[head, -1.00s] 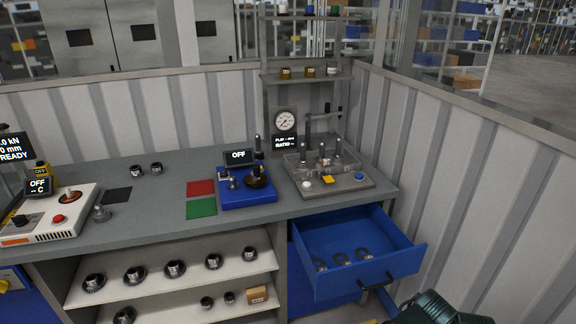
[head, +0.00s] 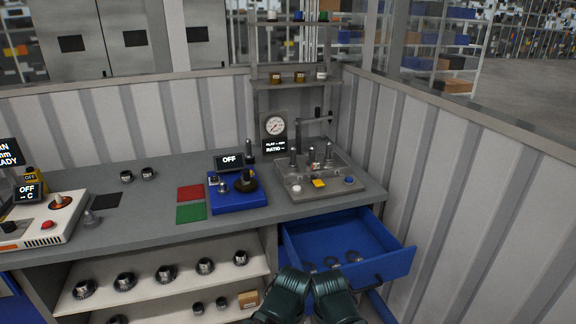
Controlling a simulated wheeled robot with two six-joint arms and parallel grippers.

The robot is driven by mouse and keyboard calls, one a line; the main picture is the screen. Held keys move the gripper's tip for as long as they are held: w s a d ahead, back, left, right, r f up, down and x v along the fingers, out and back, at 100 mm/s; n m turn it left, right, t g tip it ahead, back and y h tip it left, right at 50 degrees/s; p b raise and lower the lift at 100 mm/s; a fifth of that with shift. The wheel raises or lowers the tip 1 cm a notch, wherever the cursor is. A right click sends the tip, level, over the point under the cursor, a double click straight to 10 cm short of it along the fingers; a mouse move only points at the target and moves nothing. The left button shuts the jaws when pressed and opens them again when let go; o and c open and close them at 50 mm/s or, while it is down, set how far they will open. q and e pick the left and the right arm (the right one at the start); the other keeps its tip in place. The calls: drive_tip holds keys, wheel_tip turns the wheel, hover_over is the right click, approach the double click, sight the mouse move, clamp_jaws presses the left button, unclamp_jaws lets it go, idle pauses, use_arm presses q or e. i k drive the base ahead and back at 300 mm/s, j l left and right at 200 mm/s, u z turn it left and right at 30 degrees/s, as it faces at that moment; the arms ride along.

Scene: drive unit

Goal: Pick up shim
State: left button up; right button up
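Dark green links of my arm rise from the bottom edge and cover part of the drawer's front. Neither gripper's fingers can be made out.
On the bench above the drawer stand a grey test fixture (head: 308,188) and a blue unit (head: 238,201) with an OFF display. Shelves to the left hold several metal parts (head: 165,275) and a small cardboard box (head: 248,299). A corrugated wall (head: 450,190) bounds the right side.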

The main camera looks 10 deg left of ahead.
sight(316, 164)
drive_tip(key=i+z, duration=0.1)
drive_tip(key=z, duration=0.5)
drive_tip(key=i+j+z, duration=0.6)
drive_tip(key=j, duration=0.35)
drive_tip(key=i+j, duration=0.3)
drive_tip(key=j, duration=0.15)
drive_tip(key=i+j, duration=0.25)
drive_tip(key=j, duration=0.2)
